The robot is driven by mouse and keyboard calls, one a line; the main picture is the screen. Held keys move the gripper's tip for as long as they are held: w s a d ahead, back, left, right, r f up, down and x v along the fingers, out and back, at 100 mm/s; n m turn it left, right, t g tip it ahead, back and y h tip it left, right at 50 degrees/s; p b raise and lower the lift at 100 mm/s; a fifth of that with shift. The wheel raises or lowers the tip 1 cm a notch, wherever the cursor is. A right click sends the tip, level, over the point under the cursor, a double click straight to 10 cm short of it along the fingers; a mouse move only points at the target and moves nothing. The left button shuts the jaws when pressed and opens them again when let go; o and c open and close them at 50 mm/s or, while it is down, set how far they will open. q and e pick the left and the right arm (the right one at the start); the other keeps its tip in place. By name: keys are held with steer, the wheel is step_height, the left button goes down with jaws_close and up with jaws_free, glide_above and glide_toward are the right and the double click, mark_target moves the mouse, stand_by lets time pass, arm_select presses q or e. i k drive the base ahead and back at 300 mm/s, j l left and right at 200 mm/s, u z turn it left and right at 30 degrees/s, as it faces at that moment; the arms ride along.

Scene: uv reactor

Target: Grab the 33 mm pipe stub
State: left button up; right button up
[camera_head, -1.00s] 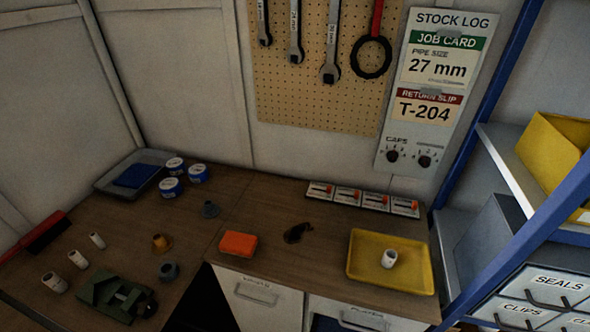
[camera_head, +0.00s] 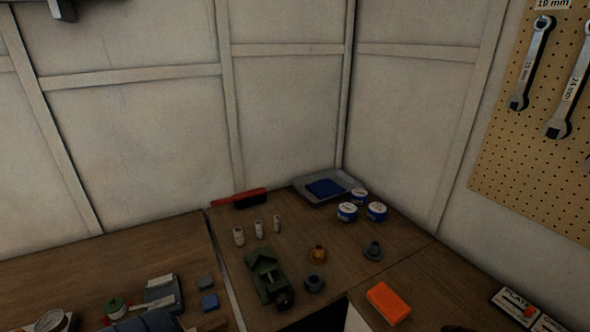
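Three white pipe stubs stand upright in a row on the wooden bench, behind the green vise. The left stub (camera_head: 238,236) looks the widest, the middle stub (camera_head: 259,229) is narrower, and the right stub (camera_head: 277,224) is similar to the middle one or slimmer. No size marking can be read on any of them, so I cannot tell by label which is 33 mm. Neither of my grippers is in view.
The green vise (camera_head: 266,275) stands in front of the stubs. A red-handled brush (camera_head: 238,199) lies behind them. Blue-white tins (camera_head: 347,212), a grey tray (camera_head: 327,185), an ochre fitting (camera_head: 318,254), grey fittings (camera_head: 315,284) and an orange box (camera_head: 388,303) are to the right.

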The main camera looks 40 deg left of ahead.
mark_target(238, 231)
steer(key=u, duration=1.9)
